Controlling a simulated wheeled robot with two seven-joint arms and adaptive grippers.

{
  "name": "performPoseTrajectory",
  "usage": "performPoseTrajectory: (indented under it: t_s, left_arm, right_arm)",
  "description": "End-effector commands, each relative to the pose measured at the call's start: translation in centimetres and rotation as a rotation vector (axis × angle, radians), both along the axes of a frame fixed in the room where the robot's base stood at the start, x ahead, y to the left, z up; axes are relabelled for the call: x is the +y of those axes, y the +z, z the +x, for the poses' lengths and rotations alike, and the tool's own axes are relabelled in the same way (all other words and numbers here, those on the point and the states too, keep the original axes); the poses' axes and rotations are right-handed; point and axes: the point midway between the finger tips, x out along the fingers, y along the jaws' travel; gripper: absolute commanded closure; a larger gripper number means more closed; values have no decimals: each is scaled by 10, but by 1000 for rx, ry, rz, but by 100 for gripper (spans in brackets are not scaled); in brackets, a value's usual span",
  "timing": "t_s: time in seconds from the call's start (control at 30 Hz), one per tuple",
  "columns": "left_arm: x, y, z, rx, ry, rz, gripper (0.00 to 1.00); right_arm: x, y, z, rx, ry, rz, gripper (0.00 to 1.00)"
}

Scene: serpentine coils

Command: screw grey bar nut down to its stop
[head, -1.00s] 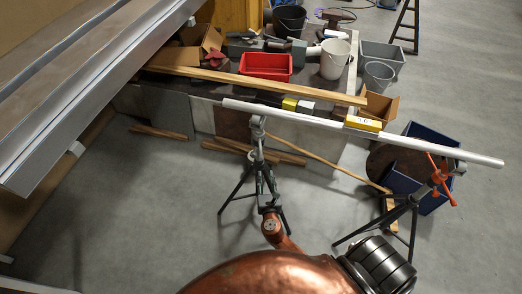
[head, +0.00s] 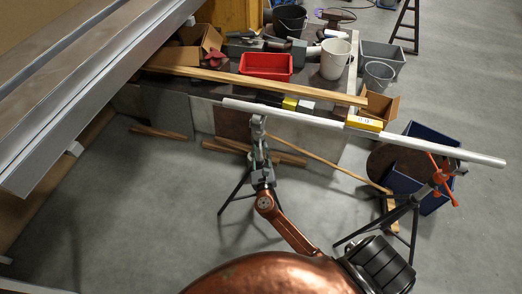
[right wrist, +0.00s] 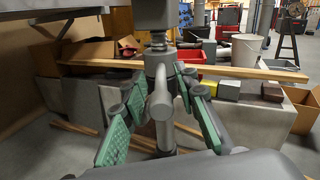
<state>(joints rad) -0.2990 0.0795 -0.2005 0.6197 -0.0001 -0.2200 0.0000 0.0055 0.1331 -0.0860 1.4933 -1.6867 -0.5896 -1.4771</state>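The grey bar nut (right wrist: 160,102) shows in the right wrist view. Its bar juts out from an upright grey post, below a threaded rod (right wrist: 158,58) under a dark block. My right gripper (right wrist: 161,82) has its green-padded fingers spread to either side of the nut. It looks open, with gaps between nut and pads. In the head view my right gripper (head: 262,172) is at the left tripod stand (head: 235,192), below the long pale pipe (head: 290,115). The nut is too small to make out there. My left gripper is not in view.
A second stand with an orange handle (head: 442,178) holds the pipe's right end. A blue bin (head: 425,138) is by it. Behind is a low bench with a wooden plank (head: 250,83), a red tray (head: 266,66) and buckets.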

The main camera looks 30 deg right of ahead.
Motion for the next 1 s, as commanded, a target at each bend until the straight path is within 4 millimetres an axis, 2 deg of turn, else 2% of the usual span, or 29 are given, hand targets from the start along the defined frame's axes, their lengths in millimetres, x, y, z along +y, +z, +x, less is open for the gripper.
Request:
performPoseTrajectory:
  t_s: [0.17, 0.53, 1.0]
  left_arm:
    - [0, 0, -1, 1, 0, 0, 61]
    - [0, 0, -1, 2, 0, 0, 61]
    - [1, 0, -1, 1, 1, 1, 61]
  right_arm:
    - [0, 0, 0, 0, 0, 0, 74]
    - [0, 0, -1, 1, -1, 0, 99]
    - [0, -1, -1, 1, 0, 0, 100]
